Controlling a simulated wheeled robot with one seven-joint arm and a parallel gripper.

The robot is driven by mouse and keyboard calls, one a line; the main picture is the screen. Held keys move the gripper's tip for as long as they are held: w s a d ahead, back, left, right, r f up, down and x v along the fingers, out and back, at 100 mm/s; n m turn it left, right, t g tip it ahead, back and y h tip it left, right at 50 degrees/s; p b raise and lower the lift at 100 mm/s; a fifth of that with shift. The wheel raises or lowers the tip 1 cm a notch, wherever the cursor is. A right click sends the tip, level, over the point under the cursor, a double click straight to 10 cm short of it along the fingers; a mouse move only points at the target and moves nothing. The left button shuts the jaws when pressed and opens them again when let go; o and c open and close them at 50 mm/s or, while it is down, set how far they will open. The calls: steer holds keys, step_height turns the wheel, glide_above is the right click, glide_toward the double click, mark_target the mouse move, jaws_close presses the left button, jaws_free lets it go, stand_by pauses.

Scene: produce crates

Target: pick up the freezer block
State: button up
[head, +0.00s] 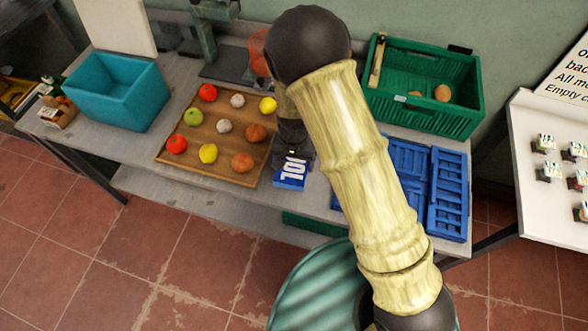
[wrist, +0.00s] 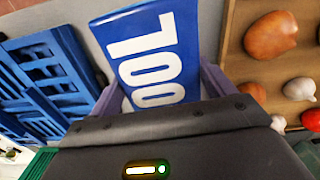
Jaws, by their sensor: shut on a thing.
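The freezer block (head: 291,174) is blue with large white characters on its face. In the head view it is right of the wooden tray, near the front of the table. It fills the top middle of the wrist view (wrist: 150,50), between the two fingers. My gripper (wrist: 160,92) is shut on it, with a finger along each side. In the head view my gripper (head: 293,152) is dark and partly hidden by my arm. I cannot tell whether the block touches the table.
A wooden tray (head: 163,157) with several fruits and vegetables lies to the left. A teal bin (head: 115,100) stands further left. A green crate (head: 415,118) stands at the back right. Blue slatted crate pieces (head: 447,195) lie to the right. A white stand (head: 550,205) is at far right.

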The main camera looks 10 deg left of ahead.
mark_target(294, 161)
steer(key=shift+r, duration=1.7)
